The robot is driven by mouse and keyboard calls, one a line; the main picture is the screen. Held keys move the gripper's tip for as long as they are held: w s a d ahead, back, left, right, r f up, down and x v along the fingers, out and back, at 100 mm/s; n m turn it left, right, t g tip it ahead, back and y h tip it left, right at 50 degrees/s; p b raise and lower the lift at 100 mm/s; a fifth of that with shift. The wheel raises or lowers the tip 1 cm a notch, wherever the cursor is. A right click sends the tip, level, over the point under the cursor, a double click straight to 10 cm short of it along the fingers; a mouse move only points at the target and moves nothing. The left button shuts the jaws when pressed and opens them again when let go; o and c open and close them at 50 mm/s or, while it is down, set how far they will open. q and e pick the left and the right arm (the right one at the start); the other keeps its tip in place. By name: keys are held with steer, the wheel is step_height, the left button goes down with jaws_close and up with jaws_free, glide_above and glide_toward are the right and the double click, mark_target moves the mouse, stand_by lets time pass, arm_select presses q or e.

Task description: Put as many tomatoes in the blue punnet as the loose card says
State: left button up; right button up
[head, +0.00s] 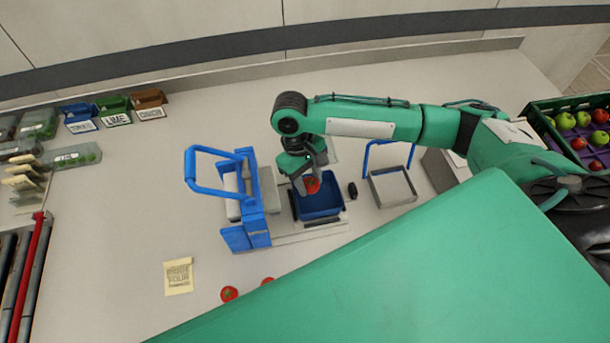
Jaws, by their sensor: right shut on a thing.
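The blue punnet (321,211) stands in the middle of the counter, beside a blue-handled machine. My right gripper (308,180) points down over it and is shut on a red tomato (313,186), held over the back part of the punnet. I cannot tell how high the tomato is above the punnet floor; the gripper hides part of the inside. Two more tomatoes lie on the counter, one at the front (229,294) and one partly hidden by my green body (267,281). The loose card (179,276) lies front left; its middle line seems to read "FOUR". My left gripper is out of view.
The blue-handled machine (258,232) stands left of the punnet. A grey tray (392,188) is to its right. Labelled blue, green and brown bins (115,107) stand back left, with clear packs (78,155) nearby. A produce crate (541,126) is far right. Counter around the card is clear.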

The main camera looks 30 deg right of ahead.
step_height(320, 180, down, 6)
steer(key=b, duration=0.6)
steer(key=shift+w, duration=0.1)
steer(key=shift+f, duration=0.95)
steer(key=o, duration=1)
steer(key=shift+r, duration=0.1)
